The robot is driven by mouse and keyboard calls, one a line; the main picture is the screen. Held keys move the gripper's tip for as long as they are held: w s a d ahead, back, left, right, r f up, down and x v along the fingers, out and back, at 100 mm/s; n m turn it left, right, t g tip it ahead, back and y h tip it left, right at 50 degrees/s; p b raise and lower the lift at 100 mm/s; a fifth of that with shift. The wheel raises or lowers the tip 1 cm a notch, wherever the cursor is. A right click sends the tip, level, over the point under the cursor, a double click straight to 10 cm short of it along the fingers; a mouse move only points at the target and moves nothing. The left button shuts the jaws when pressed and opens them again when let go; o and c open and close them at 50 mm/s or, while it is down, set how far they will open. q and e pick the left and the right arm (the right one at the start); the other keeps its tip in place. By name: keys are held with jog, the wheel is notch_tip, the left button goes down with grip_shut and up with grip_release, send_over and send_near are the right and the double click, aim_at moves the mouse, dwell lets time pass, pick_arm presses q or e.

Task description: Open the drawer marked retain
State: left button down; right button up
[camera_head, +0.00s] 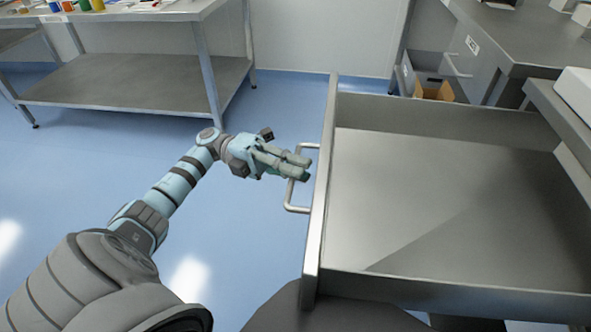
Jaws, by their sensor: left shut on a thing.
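A grey metal drawer (450,210) stands pulled well out in the right half of the head view. Its inside looks empty. Its front panel (320,190) faces left and carries a bar handle (297,209). My left gripper (297,168) is shut on the handle, with its fingers around the bar close to the panel. No retain marking shows on this drawer, as the outer face of its front is seen nearly edge-on. My right gripper is not in view.
A metal table (130,83) with a lower shelf stands at the back left. Another grey unit (480,55) with a small label and handle stands at the back right, by an open cardboard box (434,88). The blue floor (90,150) left of the drawer is clear.

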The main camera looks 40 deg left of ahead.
pick_arm(q)
jog(key=c, duration=1.7)
grip_release()
jog(key=a, duration=0.2)
jog(key=a+f, duration=0.1)
jog(key=a, duration=0.4)
jog(key=shift+s+a+f, duration=0.2)
jog(key=shift+s+a, duration=0.05)
